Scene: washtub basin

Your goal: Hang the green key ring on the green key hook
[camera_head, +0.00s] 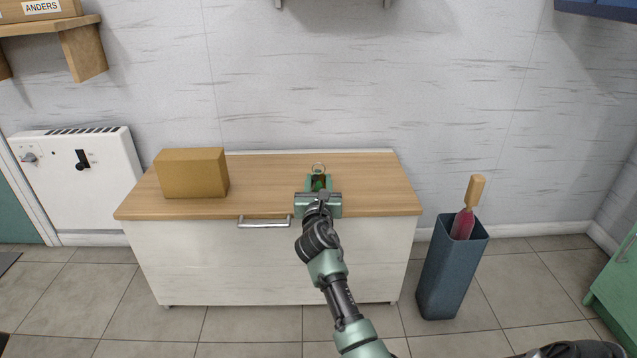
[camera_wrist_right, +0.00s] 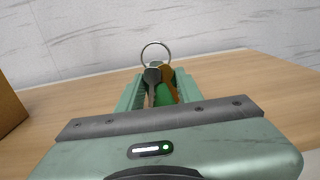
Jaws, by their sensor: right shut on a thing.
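The green key ring (camera_head: 318,169) shows as a metal ring above my right gripper (camera_head: 318,182), over the wooden top of the cabinet. In the right wrist view the ring (camera_wrist_right: 155,52) stands up beyond the fingertips of my right gripper (camera_wrist_right: 157,80). A dark key, a brownish key and a green tag hang between the fingers, and the gripper is shut on them. I cannot tell whether they touch the cabinet top. The green key hook is not recognisable in either view. My left gripper is not in view.
A cardboard box (camera_head: 191,173) sits on the left of the cabinet top (camera_head: 270,175). A blue bin (camera_head: 452,270) with a wooden-handled item stands right of the cabinet. A wall shelf (camera_head: 50,25) is at upper left. The right half of the cabinet top is clear.

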